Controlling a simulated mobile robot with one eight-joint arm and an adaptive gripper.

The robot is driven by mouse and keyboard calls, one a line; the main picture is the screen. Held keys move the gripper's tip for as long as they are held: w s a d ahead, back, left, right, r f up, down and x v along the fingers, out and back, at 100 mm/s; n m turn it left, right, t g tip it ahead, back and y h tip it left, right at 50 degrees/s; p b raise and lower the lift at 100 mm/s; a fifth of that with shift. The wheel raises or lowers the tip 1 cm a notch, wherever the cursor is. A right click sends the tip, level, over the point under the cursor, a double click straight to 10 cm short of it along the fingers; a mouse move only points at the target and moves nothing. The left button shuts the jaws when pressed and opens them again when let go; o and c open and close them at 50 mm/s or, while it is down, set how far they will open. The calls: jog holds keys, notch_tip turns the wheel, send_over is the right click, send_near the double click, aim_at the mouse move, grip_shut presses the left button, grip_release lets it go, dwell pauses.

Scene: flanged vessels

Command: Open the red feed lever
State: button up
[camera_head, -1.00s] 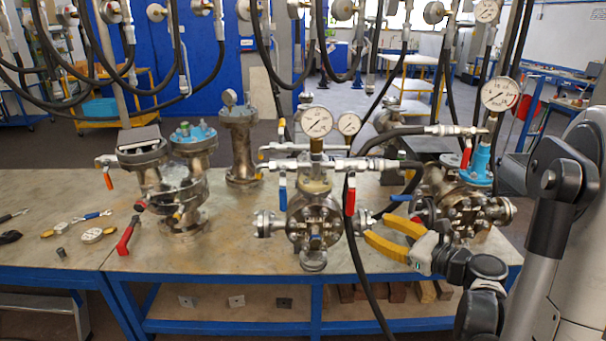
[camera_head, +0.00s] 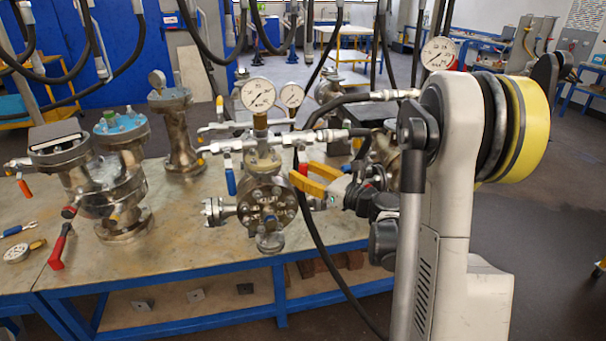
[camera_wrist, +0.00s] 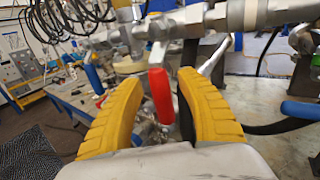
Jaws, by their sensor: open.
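The red feed lever (camera_wrist: 161,96) hangs down from a silver valve pipe (camera_wrist: 180,24) in the wrist view. It stands between the two yellow fingers of my gripper (camera_wrist: 158,77), which are open with gaps visible on both sides of it. In the head view, my gripper (camera_head: 302,172) reaches in from the right, just below the horizontal pipe (camera_head: 285,138). Part of the red lever (camera_head: 303,168) shows there between the fingers; the rest is hidden by them.
A blue lever (camera_head: 230,176) hangs left of the red one. A round flanged vessel (camera_head: 266,206) stands close below and left. A pressure gauge (camera_head: 258,95) rises above the pipe. A black hose (camera_head: 316,250) hangs in front of the bench. Another red-handled lever (camera_head: 60,246) lies far left.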

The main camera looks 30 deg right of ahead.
jog(key=shift+w, duration=0.1)
grip_shut()
jog(key=shift+d+r, duration=0.1)
jog(key=shift+d, duration=0.05)
jog(key=s+d+r+n+g+h+p, duration=0.1)
jog(key=d+r+n+g+h+p, duration=0.5)
jog(key=n+p, duration=0.5)
jog(key=shift+s+r+h, duration=0.2)
jog(key=shift+s+h, duration=0.2)
jog(key=shift+h, duration=0.9)
grip_release()
